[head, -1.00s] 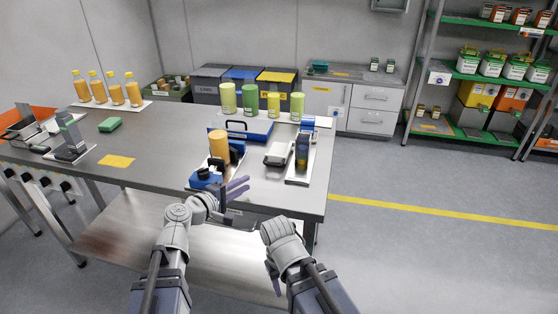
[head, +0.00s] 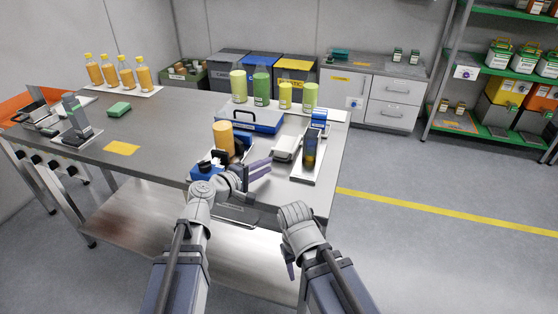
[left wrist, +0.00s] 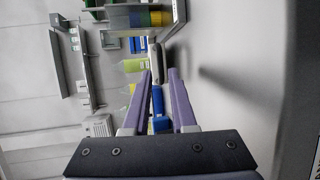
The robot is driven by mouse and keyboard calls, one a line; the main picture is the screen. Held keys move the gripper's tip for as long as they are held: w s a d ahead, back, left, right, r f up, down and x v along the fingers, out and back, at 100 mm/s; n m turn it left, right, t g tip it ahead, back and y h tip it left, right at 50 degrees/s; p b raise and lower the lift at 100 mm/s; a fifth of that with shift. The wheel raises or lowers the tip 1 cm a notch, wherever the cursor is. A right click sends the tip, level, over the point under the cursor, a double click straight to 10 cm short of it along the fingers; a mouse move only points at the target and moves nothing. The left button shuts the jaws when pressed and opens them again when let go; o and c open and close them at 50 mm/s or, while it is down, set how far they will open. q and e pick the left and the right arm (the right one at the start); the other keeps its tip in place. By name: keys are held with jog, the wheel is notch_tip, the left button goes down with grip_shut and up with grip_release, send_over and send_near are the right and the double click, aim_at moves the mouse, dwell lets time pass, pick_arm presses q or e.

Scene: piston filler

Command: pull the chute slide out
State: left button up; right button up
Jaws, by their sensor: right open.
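The filler (head: 208,171) stands at the table's front edge, with a blue base and an orange cylinder (head: 223,136). A whitish sloped part (head: 286,147) lies to its right, beside an upright dark unit on a white plate (head: 298,172). I cannot tell for certain which part is the chute slide. My left gripper (head: 262,170) is at the table's front edge, just right of the filler. In the left wrist view its two purple fingers (left wrist: 158,76) stand apart, with a grey and blue part showing between them; contact is unclear. My right gripper (head: 291,266) hangs low in front of the table.
A blue case (head: 246,120) and several green and yellow containers (head: 262,86) stand behind the filler. A green block (head: 119,109), a yellow patch (head: 122,148) and several orange bottles (head: 126,74) are on the left. Open floor lies to the right of the table.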

aim_at(278, 160)
pick_arm(q)
jog(key=b+x, duration=0.1)
jog(key=x, duration=0.5)
jog(key=shift+w+d+f, duration=0.1)
jog(key=shift+w+d, duration=0.1)
jog(key=shift+w, duration=0.05)
grip_shut()
dwell(1.2)
